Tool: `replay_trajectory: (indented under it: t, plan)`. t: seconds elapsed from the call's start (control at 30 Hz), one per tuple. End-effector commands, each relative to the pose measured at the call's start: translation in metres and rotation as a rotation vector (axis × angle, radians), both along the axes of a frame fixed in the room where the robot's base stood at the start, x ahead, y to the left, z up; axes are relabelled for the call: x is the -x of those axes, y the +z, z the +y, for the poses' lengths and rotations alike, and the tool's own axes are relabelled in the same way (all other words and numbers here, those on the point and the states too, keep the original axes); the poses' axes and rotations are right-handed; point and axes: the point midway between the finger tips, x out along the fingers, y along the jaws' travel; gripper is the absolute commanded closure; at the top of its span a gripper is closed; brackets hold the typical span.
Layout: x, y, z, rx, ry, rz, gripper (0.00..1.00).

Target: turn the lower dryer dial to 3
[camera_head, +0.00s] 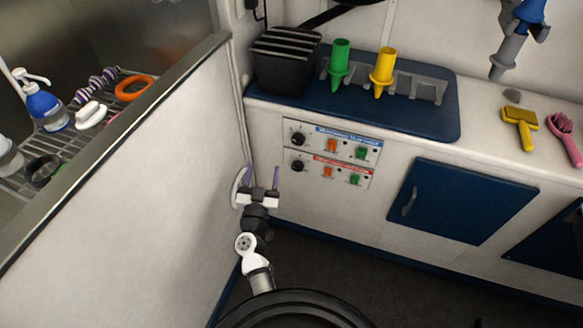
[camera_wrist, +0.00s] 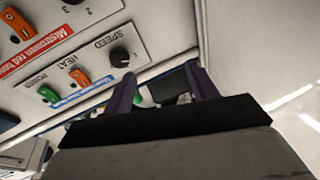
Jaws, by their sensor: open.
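The dryer panel (camera_head: 332,155) is on the front of the white counter, with one row of controls above another. The lower dial (camera_head: 297,166) is a black round knob at the left of the red-labelled row. In the wrist view, which is upside down, the lower dial (camera_wrist: 72,2) is cut by the top edge; its pointer is not readable. The upper dial (camera_head: 298,138) also shows in the wrist view (camera_wrist: 120,57), nearer my fingers. My gripper (camera_head: 262,176) is open and empty, left of and slightly below the lower dial in the head view, apart from both dials.
A white partition (camera_head: 150,165) stands close on the left of my gripper. The rows also hold orange (camera_head: 327,172) and green switches (camera_head: 355,179). A blue cabinet door (camera_head: 455,200) is right of the panel. Green (camera_head: 340,60) and yellow nozzles (camera_head: 382,70) stand on the counter above.

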Motion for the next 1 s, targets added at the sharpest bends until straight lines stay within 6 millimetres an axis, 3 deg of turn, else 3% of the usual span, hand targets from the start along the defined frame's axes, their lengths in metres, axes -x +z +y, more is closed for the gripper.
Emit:
replay_trajectory:
  t: [0.03, 0.1, 0.23, 0.37, 0.47, 0.8, 1.0]
  plan:
    - [0.012, -0.033, -0.013, 0.014, -0.061, 0.063, 0.42]
    - [0.025, -0.064, -0.030, 0.034, -0.139, 0.132, 0.42]
    - [0.041, -0.097, -0.050, 0.062, -0.222, 0.209, 0.42]
    - [0.038, -0.103, -0.056, 0.069, -0.242, 0.226, 0.42]
    - [0.024, -0.102, -0.060, 0.067, -0.241, 0.223, 0.42]
    - [-0.045, -0.103, -0.082, 0.062, -0.240, 0.220, 0.42]
    - [-0.074, -0.103, -0.091, 0.066, -0.239, 0.221, 0.42]
